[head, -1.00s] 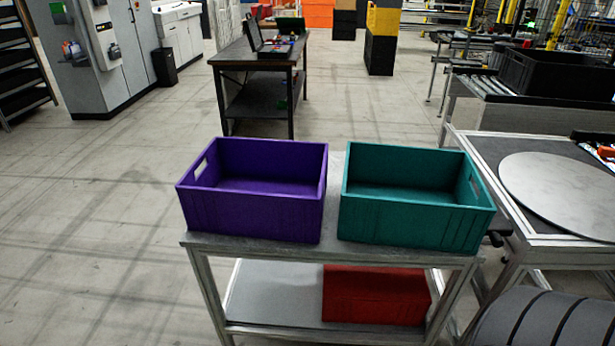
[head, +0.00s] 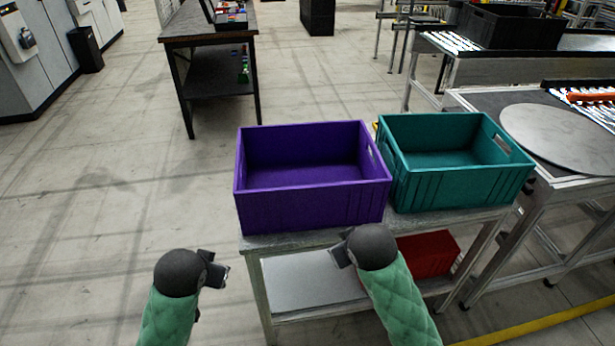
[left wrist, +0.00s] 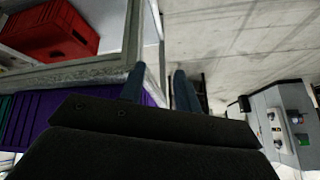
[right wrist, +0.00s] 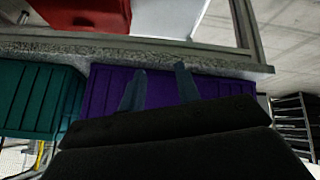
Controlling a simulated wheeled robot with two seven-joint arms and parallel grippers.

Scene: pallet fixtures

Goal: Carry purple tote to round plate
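The empty purple tote (head: 312,208) stands upright on the left part of the cart top (head: 300,240). It also shows in the left wrist view (left wrist: 60,115) and the right wrist view (right wrist: 160,90). The round plate (head: 562,138), a flat grey disc, lies on the table at the right. My left gripper (head: 226,275) is in front of and left of the tote, apart from it. My right gripper (head: 338,256) is low in front of the tote's near wall. In the wrist views, the left fingers (left wrist: 158,88) and right fingers (right wrist: 160,85) are apart with nothing between them.
A teal tote (head: 450,180) stands close to the purple tote's right side. A red crate (head: 428,253) sits on the cart's lower shelf. Orange items (head: 590,97) lie behind the plate. A dark workbench (head: 210,30) stands behind; the floor at left is clear.

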